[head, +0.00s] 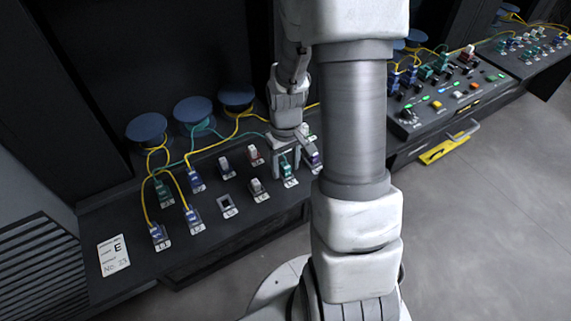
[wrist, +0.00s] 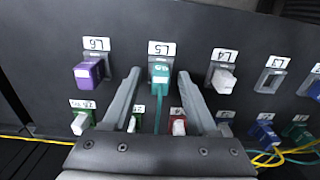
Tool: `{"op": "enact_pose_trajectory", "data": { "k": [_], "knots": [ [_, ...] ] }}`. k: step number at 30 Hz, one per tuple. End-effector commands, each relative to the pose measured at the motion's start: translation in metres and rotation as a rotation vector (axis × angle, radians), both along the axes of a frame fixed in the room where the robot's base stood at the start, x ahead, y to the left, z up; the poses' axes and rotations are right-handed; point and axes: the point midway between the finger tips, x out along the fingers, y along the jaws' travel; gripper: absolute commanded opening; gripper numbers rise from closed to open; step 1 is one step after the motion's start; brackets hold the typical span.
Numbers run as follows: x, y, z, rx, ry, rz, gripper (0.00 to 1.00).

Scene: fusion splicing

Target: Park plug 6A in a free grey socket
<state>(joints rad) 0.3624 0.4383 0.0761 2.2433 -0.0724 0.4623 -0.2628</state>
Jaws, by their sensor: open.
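A teal plug (wrist: 160,72) sits in the grey front-row socket labelled L5; it also shows in the head view (head: 287,170). I cannot read a 6A mark on any plug. My gripper (wrist: 160,84) is open, with one finger on each side of the teal plug; it also shows in the head view (head: 286,160). A purple plug (wrist: 88,74) sits in socket L6. A white plug or cap (wrist: 223,81) fills socket L4. The grey socket L3 (wrist: 270,80) looks empty; it also shows in the head view (head: 227,202).
Blue plugs (head: 157,232) with yellow cables fill front sockets at the left. A back row holds a red-framed socket (wrist: 179,125) and a green-framed socket (wrist: 82,123), both with white pieces. Blue round spools (head: 193,110) stand behind. Cables cross the panel behind the sockets.

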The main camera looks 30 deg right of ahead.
Motion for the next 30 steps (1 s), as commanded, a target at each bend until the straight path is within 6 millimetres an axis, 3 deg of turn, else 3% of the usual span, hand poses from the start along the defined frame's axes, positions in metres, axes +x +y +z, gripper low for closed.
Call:
{"op": "enact_pose_trajectory", "data": {
  "k": [6, 11, 24, 30],
  "knots": [
    [0.000, 0.000, 0.003, -0.001, -0.001, 0.000, 0.58],
    [0.001, -0.001, 0.022, -0.002, -0.005, 0.000, 0.58],
    [0.001, 0.000, 0.125, -0.002, -0.007, -0.001, 0.58],
    [0.001, 0.000, 0.159, -0.001, -0.003, 0.000, 0.58]
  ]
}}
